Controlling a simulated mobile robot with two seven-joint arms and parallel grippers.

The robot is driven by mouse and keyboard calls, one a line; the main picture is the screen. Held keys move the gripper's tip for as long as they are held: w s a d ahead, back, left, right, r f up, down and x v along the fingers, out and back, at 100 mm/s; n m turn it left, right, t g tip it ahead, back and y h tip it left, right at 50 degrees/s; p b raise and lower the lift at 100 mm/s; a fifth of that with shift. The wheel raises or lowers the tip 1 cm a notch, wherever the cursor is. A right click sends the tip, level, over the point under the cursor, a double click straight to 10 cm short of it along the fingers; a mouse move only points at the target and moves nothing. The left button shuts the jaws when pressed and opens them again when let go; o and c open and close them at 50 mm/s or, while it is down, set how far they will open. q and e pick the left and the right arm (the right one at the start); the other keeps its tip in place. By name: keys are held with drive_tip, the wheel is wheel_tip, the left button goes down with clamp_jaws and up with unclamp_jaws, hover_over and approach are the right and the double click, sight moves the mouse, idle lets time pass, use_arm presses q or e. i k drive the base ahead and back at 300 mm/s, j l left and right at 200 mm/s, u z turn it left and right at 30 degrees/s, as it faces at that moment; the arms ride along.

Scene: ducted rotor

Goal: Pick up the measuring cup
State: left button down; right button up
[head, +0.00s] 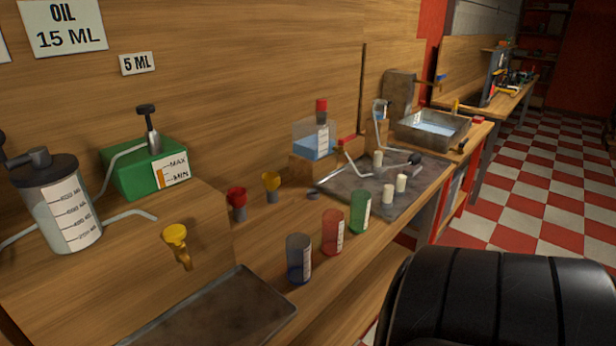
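Three translucent cups with white scale labels stand upright in a slanting row near the front edge of the wooden workbench. The blue cup (298,260) is nearest, the red cup (332,233) is in the middle, and the green cup (359,212) is farthest. They stand apart from each other, and nothing holds them. Which of them is the task's measuring cup cannot be told from this view. Neither of my grippers is in view.
A dark metal tray (222,312) lies left of the blue cup. Behind the cups is a dark mat (420,185) with white cylinders. A large black rounded shape (500,300) fills the lower right.

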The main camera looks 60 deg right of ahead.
sight(298, 244)
drive_tip(key=l+z, duration=0.1)
drive_tip(key=z, duration=1.75)
